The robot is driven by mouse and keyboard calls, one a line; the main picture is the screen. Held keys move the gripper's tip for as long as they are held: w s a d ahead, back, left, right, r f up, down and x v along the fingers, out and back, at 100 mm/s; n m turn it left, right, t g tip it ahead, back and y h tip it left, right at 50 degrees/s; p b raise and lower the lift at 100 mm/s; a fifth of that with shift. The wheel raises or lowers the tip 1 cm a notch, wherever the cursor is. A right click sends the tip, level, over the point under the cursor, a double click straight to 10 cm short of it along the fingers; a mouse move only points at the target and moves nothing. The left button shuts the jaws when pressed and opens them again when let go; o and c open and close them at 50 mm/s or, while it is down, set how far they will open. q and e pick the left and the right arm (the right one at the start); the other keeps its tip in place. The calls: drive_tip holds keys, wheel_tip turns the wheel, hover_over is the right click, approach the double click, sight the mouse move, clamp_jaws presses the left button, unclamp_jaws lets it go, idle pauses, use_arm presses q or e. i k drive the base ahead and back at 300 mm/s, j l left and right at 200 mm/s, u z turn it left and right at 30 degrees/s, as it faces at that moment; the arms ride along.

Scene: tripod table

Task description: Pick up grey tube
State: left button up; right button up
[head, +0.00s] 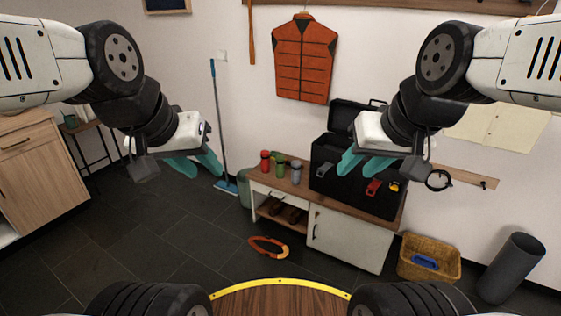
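A dark grey tube (512,268) stands tilted on the floor at the far right, close to the wall. My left gripper (203,172) hangs in the air at left, with its teal fingers apart and nothing between them. My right gripper (354,170) is raised in front of the black toolbox in the picture, with its teal fingers apart and no object seen between them. Both grippers are well away from the grey tube.
A round wooden table (280,298) with a yellow rim is at the bottom centre. A wicker basket (430,270) stands left of the tube. A low bench (345,240) holds the open toolbox (330,150) and several bottles. An orange loop (268,247) lies on the floor.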

sight(296, 165)
drive_tip(key=i+l+u, duration=0.15)
drive_tip(key=i, duration=2.05)
